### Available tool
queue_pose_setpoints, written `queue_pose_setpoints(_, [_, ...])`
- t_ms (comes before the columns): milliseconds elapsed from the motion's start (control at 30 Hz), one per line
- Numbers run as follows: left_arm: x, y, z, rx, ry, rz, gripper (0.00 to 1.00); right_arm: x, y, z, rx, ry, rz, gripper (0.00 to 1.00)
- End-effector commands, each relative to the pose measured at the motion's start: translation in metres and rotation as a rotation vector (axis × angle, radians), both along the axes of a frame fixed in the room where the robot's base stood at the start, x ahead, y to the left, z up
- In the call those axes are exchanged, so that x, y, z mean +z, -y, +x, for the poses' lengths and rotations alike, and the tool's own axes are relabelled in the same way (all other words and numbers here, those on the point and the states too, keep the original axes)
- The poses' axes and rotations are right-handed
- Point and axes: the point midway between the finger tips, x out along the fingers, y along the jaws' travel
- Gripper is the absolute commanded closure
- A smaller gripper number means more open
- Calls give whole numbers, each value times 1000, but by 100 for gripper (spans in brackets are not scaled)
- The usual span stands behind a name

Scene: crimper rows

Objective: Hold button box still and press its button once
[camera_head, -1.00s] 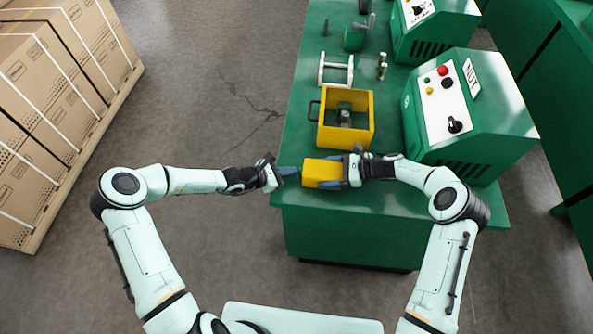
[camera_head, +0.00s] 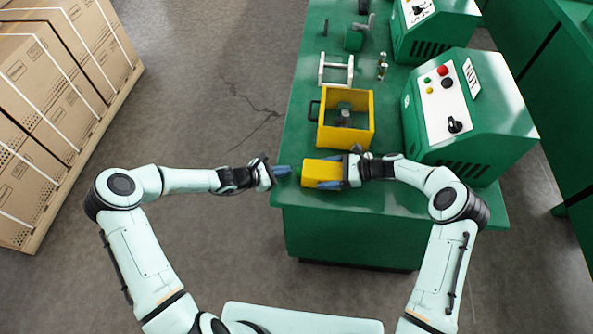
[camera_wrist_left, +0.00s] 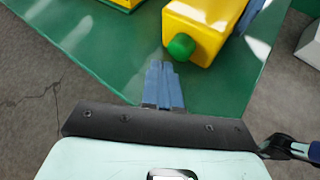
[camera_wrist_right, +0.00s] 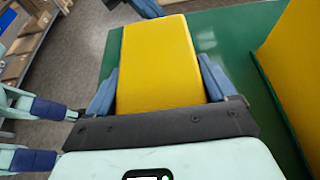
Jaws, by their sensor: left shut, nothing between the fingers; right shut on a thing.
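The yellow button box (camera_head: 320,172) lies on the green table near its front edge. Its green button (camera_wrist_left: 181,46) shows on the end facing my left gripper in the left wrist view. My right gripper (camera_head: 331,171) is shut on the box, with one blue finger along each side; the right wrist view shows the yellow box (camera_wrist_right: 158,65) between the fingers. My left gripper (camera_head: 288,171) is shut and empty, its tips pointing at the button end. In the left wrist view the closed fingertips (camera_wrist_left: 160,68) are just short of the button, with a small gap.
A yellow open bin (camera_head: 372,120) with a grey part inside stands behind the box. A green control machine (camera_head: 470,115) stands to the right. A white frame (camera_head: 336,70) and small parts lie farther back. Strapped cartons (camera_head: 60,95) stand far left on the floor.

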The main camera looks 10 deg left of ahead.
Motion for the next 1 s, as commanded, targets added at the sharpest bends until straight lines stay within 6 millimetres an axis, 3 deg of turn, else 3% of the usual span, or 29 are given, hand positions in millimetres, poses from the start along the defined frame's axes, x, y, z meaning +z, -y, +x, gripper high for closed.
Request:
queue_pose_setpoints(233, [0, -5, 1, 2, 1, 3, 100, 1, 0, 1, -1, 0, 1, 52])
queue_pose_setpoints(700, [0, -48, 1, 3, 1, 3, 100, 1, 1, 1, -2, 1, 0, 52])
queue_pose_setpoints(1000, [0, -51, 0, 2, -1, 0, 100, 1, 1, 1, -2, 1, 0, 52])
